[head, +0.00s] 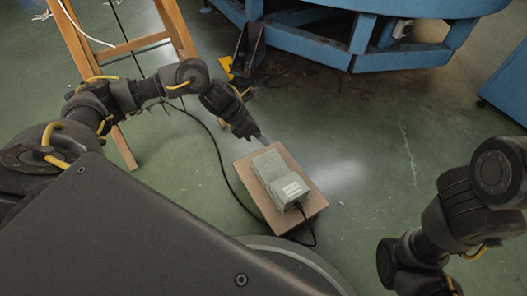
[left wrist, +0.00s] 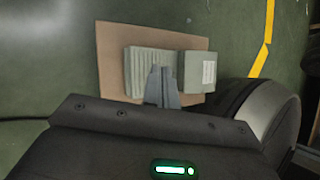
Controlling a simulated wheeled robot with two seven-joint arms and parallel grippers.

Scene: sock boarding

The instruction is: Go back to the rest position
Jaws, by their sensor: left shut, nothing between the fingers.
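My left gripper (head: 263,139) is shut and empty, pointing down at the upper edge of a grey-green pedal-like box in the head view. Its closed fingers (left wrist: 162,72) show in front of the box in the left wrist view; I cannot tell whether they touch it. My right arm comes in at the right edge of the head view, and its gripper is out of the picture.
The ribbed box (head: 268,165) with a white label sits on a brown board (head: 250,188) on the green floor. A black cable (head: 220,160) runs from it. A wooden stand (head: 82,42) is at upper left. A blue machine base (head: 410,62) stands at the back. Floor right of the board is clear.

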